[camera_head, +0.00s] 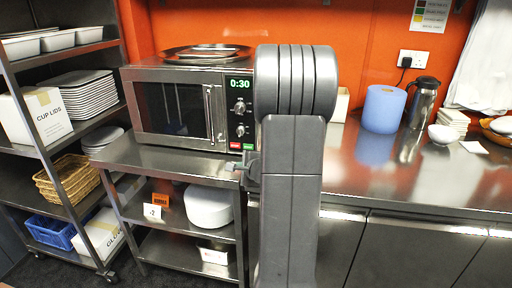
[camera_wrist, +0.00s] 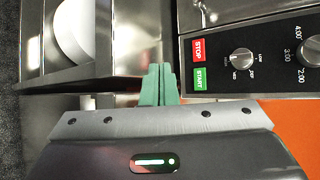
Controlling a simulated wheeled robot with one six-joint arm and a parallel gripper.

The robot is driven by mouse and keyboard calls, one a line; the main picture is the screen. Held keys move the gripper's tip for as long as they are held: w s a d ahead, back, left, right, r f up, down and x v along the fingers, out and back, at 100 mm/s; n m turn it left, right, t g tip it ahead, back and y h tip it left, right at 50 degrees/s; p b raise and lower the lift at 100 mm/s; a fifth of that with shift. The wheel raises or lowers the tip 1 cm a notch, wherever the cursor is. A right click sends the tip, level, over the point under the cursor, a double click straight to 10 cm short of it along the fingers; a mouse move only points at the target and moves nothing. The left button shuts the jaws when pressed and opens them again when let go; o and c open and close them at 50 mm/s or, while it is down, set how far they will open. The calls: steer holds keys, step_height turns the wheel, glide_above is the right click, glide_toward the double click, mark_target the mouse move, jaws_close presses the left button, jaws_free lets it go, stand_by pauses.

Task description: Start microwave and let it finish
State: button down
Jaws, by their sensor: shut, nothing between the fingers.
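The microwave (camera_head: 170,68) stands on a steel shelf unit at the left, with its dark glass door shut. Its display (camera_head: 239,84) reads 0:30 in green. Below the knobs are a red STOP button (camera_head: 235,145) and a green START button (camera_head: 249,146). Both show large in the wrist view, STOP (camera_wrist: 198,48) above START (camera_wrist: 199,78). My gripper (camera_wrist: 160,72) is shut and empty, its green fingertips just left of START in the wrist view. I cannot tell whether they touch the microwave. In the head view my arm hides the gripper's surroundings in part.
A round metal tray (camera_head: 206,54) lies on the microwave. The steel counter (camera_head: 430,185) at right holds a blue roll (camera_head: 383,109), a steel flask (camera_head: 423,103) and a white bowl (camera_head: 442,135). A shelf rack (camera_head: 110,142) with plates and boxes stands close at left.

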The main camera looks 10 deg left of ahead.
steer(key=shift+w, duration=0.35)
steer(key=shift+w+r, duration=0.1)
steer(key=p, duration=0.6)
glide_toward(248, 147)
steer(key=w+a+f, duration=0.2)
steer(key=a+f, duration=0.1)
steer(key=a, duration=0.1)
steer(key=shift+w+a+f, duration=0.35)
steer(key=shift+w, duration=0.05)
stand_by(1.2)
steer(key=shift+w, duration=0.45)
